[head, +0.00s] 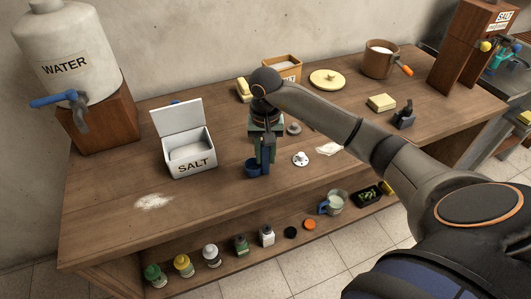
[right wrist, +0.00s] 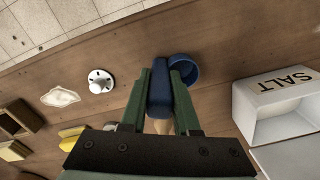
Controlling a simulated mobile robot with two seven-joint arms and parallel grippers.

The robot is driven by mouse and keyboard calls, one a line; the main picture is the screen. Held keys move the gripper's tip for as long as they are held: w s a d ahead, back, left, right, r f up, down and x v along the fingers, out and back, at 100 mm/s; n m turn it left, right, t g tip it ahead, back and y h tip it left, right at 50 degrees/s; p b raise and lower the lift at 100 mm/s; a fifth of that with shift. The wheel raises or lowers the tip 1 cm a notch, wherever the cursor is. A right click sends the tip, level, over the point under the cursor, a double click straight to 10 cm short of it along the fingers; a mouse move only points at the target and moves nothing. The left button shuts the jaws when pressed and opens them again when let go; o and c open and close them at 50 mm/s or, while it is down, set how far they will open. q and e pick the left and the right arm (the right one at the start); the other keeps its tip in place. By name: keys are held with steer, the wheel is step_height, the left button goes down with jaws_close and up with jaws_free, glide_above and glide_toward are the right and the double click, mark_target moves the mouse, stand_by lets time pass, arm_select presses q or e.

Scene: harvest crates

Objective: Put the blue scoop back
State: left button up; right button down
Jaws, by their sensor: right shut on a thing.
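My right gripper (head: 262,152) is shut on the blue scoop (head: 253,168), low over the middle of the wooden table. In the right wrist view the fingers (right wrist: 162,88) hold the scoop's blue handle (right wrist: 160,98), and its round blue cup (right wrist: 184,69) shows just beyond the right finger. I cannot tell whether the scoop touches the table. The white salt box (head: 193,160) stands left of the gripper with its lid up and pale contents inside; it also shows in the right wrist view (right wrist: 290,112). My left gripper is in neither view.
A small white round piece (head: 300,159) lies right of the scoop. White powder patches (head: 154,201) mark the table. A water tank (head: 65,62) stands at left. A wooden salt container (head: 283,70), yellow disc (head: 327,79) and brown pot (head: 381,59) stand behind. Several bottles line the lower shelf.

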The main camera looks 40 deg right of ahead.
steer(key=shift+f, duration=0.15)
steer(key=c, duration=0.7)
jaws_free()
steer(key=shift+o, duration=0.2)
step_height(320, 180, up, 12)
steer(key=shift+r, duration=0.2)
